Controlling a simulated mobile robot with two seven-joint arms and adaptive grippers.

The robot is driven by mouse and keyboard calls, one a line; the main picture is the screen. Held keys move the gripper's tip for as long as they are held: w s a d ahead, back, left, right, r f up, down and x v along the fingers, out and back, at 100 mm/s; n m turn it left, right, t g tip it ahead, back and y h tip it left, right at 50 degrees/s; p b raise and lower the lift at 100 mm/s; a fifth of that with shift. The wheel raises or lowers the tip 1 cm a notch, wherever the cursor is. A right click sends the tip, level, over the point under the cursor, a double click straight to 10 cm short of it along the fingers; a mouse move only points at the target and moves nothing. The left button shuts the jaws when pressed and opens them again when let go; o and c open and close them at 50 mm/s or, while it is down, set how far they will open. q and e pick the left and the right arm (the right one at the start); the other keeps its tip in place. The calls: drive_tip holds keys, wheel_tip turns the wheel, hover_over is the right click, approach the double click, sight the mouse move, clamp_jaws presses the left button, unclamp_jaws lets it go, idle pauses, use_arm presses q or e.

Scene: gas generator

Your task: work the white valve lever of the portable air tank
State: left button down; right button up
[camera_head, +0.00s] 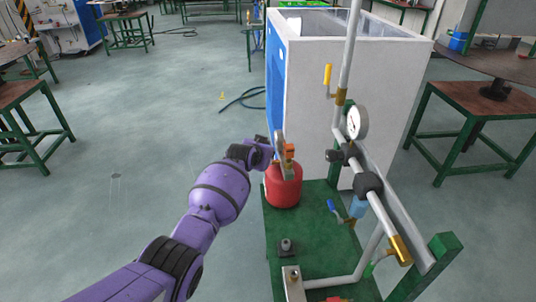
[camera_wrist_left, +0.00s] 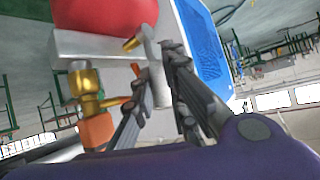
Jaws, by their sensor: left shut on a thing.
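The portable air tank (camera_head: 284,187) is red and stands upright on a green platform. Its rounded body (camera_wrist_left: 105,12) fills the top of the left wrist view. A grey block (camera_wrist_left: 88,45) and brass fittings (camera_wrist_left: 86,88) sit at its top. The white valve lever (camera_wrist_left: 157,78) is a pale grey-white bar in the left wrist view, between the dark fingers of my left gripper (camera_wrist_left: 158,68). The fingers are shut on it. In the head view my left gripper (camera_head: 266,150) is beside the tank's top, and the arm hides part of it. My right gripper is not in view.
A white cabinet (camera_head: 350,85) with a blue side stands behind the tank. Pipes with a pressure gauge (camera_head: 357,122) and a yellow-handled valve (camera_head: 327,76) rise on the right. The green platform (camera_head: 320,235) carries them. Open floor lies to the left.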

use_arm(q)
drive_tip(key=shift+w+n+g+b, duration=0.3)
drive_tip(key=shift+w+g, duration=0.15)
drive_tip(key=shift+g, duration=0.25)
drive_tip(key=shift+w+a+g, duration=0.1)
drive_tip(key=shift+w+g, duration=0.1)
drive_tip(key=shift+g, duration=0.2)
drive_tip(key=c, duration=1.8)
unclamp_jaws()
drive_tip(key=shift+c, duration=0.2)
drive_tip(key=shift+o, duration=0.5)
drive_tip(key=shift+r, duration=0.15)
drive_tip(key=shift+s+a+r, duration=0.2)
drive_tip(key=shift+s+r, duration=0.15)
drive_tip(key=shift+s, duration=0.05)
drive_tip(key=v, duration=1)
drive_tip(key=shift+s+r, duration=0.25)
drive_tip(key=shift+a, duration=0.15)
